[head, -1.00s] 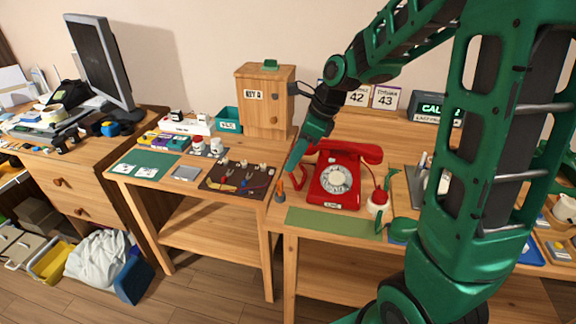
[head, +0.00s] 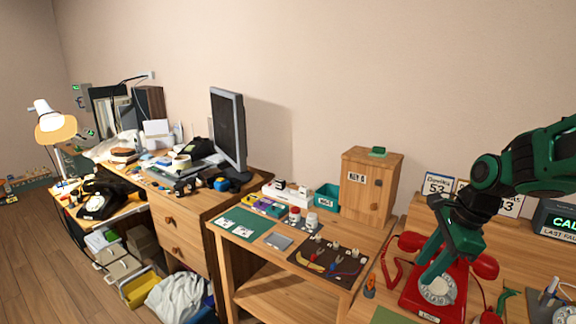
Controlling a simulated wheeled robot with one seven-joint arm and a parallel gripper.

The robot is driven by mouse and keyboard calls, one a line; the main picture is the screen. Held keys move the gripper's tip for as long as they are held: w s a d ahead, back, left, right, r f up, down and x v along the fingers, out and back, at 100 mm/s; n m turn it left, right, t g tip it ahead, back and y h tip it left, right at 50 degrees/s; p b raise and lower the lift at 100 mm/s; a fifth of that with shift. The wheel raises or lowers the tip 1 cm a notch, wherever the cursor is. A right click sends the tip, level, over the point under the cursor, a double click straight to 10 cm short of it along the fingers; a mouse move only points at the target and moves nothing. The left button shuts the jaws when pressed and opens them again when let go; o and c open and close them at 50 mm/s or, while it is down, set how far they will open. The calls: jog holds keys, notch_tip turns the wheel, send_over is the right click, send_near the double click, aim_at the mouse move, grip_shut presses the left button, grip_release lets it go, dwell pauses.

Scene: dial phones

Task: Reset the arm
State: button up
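My arm comes in from the right edge in the head view. My gripper (head: 434,272) hangs in front of the red dial phone (head: 412,299) and covers part of its body and dial. I cannot tell whether it touches the phone or how far its fingers are apart. Nothing shows clearly in its grasp. The phone's red handset shows on both sides of my gripper.
A wooden cabinet (head: 366,190) stands at the back of the table, left of the phone. A dark mat (head: 308,262) with cables lies nearer. Further left are a monitor (head: 228,130), a black dial phone (head: 97,204) and a lit lamp (head: 55,128). Floor (head: 40,260) is clear at left.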

jog(key=s+d+n+g+h, duration=0.1)
jog(key=s+d+n, duration=0.3)
jog(key=s+n, duration=0.3)
jog(key=s+d+n+g+h, duration=0.1)
jog(key=s+d+n, duration=0.3)
jog(key=s, duration=1.1)
jog(key=r+n, duration=0.1)
jog(key=n, duration=0.1)
jog(key=shift+s+n, duration=0.3)
jog(key=shift+n, duration=0.1)
